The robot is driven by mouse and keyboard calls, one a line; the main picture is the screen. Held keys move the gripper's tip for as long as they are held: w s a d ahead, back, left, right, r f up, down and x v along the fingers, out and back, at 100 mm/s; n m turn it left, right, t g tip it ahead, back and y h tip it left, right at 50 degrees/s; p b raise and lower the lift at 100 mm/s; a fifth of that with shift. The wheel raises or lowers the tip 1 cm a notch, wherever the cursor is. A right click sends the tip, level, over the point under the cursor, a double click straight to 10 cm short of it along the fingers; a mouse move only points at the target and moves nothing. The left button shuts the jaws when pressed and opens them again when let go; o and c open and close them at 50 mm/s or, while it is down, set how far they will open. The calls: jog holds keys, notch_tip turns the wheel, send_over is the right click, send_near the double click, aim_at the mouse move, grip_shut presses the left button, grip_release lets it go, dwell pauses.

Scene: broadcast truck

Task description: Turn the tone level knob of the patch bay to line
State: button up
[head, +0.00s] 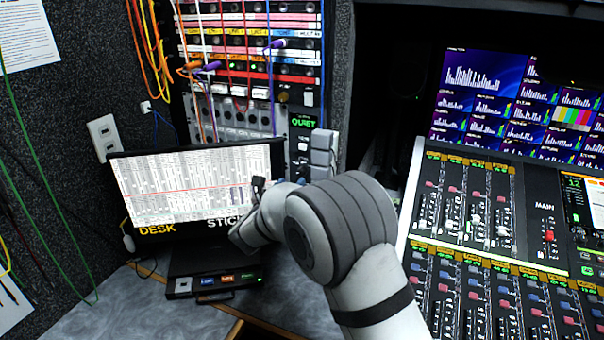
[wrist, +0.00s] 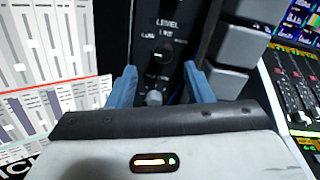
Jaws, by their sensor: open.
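The tone level knob (wrist: 161,53) is a small dark round knob on a black panel in the wrist view, under the printed word LEVEL. Smaller labels sit just above it; one seems to read LINE. A pale mark shows on the knob, but I cannot tell its exact setting. My gripper (wrist: 159,70) is open, with one blue finger on either side below the knob and nothing held. The knob lies just beyond the fingertips, apart from them. In the head view my arm hides most of the gripper at the patch bay (head: 250,102).
A silver round part (wrist: 154,98) shows between the fingers. Grey blocks (wrist: 231,47) stand close on the right. A monitor (head: 195,185) stands close on the left. Patch cables hang above, and a mixing console (head: 480,205) fills the right side.

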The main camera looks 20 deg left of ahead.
aim_at(300, 174)
jog(key=w, duration=0.4)
jog(key=w+p, duration=0.1)
jog(key=shift+w+d, duration=0.35)
jog(key=shift+w, duration=0.05)
jog(key=c, duration=0.9)
jog(key=shift+c, duration=0.4)
